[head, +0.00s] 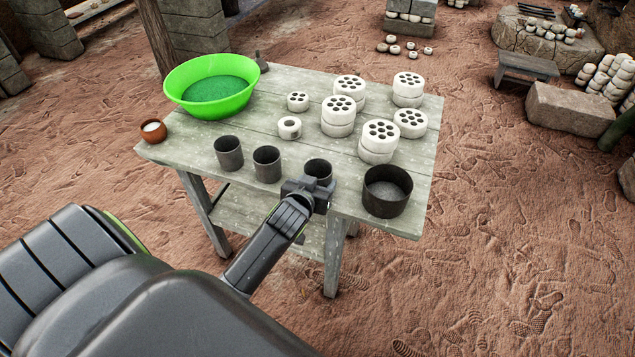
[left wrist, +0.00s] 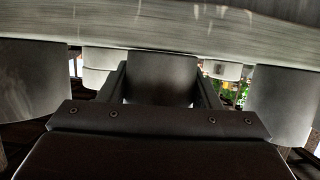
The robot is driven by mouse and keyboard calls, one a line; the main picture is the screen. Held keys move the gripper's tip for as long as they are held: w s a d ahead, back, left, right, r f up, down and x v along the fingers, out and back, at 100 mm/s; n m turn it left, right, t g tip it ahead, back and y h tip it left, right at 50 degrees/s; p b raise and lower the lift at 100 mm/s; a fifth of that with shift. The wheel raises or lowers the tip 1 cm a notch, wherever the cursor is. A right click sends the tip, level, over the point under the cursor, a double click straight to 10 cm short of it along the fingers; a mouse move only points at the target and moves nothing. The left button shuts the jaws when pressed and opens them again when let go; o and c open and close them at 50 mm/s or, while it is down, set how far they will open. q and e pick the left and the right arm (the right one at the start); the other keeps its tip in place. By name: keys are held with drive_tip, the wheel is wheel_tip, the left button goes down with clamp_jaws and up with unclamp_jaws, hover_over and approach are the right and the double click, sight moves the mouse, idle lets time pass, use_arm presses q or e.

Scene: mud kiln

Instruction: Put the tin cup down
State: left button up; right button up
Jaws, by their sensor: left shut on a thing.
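Three dark grey tin cups stand in a row along the front of the wooden table (head: 215,180): a left one (head: 229,153), a middle one (head: 267,164) and a right one (head: 318,169). My left gripper (head: 310,190) is shut on the right tin cup, from the front side. In the left wrist view, which looks upside down, this cup (left wrist: 162,78) sits between the two fingers (left wrist: 162,92). Its base lies close to the tabletop; I cannot tell whether it touches. The gripper hides its lower front. My right gripper is not in view.
A wide dark pot (head: 387,205) stands just right of the held cup. Several white perforated blocks (head: 378,155) and a white ring-shaped piece (head: 289,127) stand behind. A green basin (head: 212,105) and a small brown pot (head: 153,130) are at the left.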

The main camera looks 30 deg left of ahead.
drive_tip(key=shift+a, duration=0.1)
use_arm(q)
drive_tip(key=o, duration=1)
drive_tip(key=shift+f, duration=0.1)
drive_tip(key=shift+o, duration=0.2)
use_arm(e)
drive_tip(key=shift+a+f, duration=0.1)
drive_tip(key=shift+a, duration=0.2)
use_arm(q)
drive_tip(key=shift+r, duration=0.2)
drive_tip(key=v, duration=1.2)
drive_tip(key=shift+p, duration=0.35)
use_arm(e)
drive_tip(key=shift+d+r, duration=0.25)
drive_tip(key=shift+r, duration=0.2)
use_arm(q)
drive_tip(key=shift+f, duration=0.15)
